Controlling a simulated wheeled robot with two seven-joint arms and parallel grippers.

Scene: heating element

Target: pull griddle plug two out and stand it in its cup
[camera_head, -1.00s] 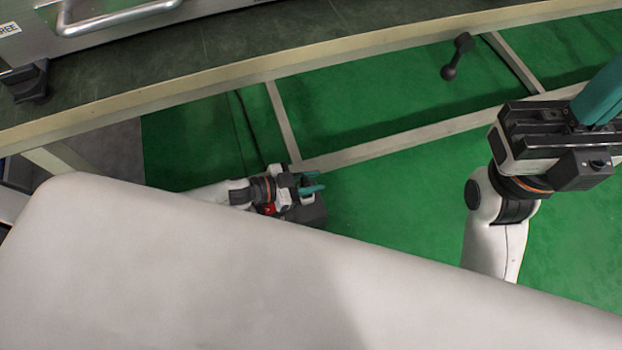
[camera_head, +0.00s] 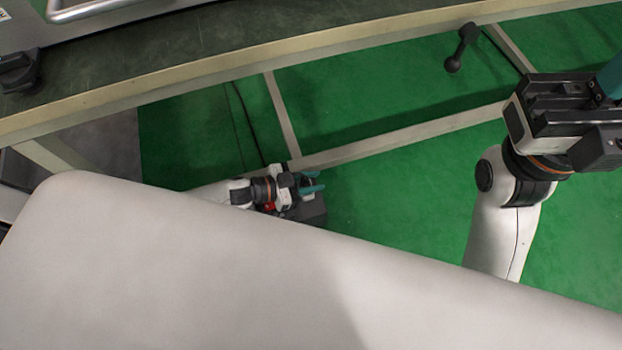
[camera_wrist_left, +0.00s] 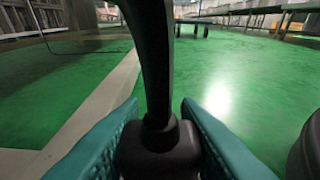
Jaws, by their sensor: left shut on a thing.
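My left gripper (camera_head: 314,183) is low beside the front of the table in the head view, over the green floor. In the left wrist view its teal fingers are shut on a black plug (camera_wrist_left: 158,152), whose thick black cord or stem (camera_wrist_left: 153,60) rises out of the top of the picture. The number of this plug cannot be read, and the plug cannot be made out in the head view. My right gripper (camera_head: 608,78) is at the right edge of the head view, with its fingertips mostly cut off. No cup can be made out.
The dark worktop (camera_head: 200,50) with a pale edge crosses the top of the head view. A black fitting (camera_head: 18,72) sits at its left, near a metal appliance with a bar handle (camera_head: 110,8). A black dumbbell-shaped thing (camera_head: 461,48) shows past the edge. The green floor is open.

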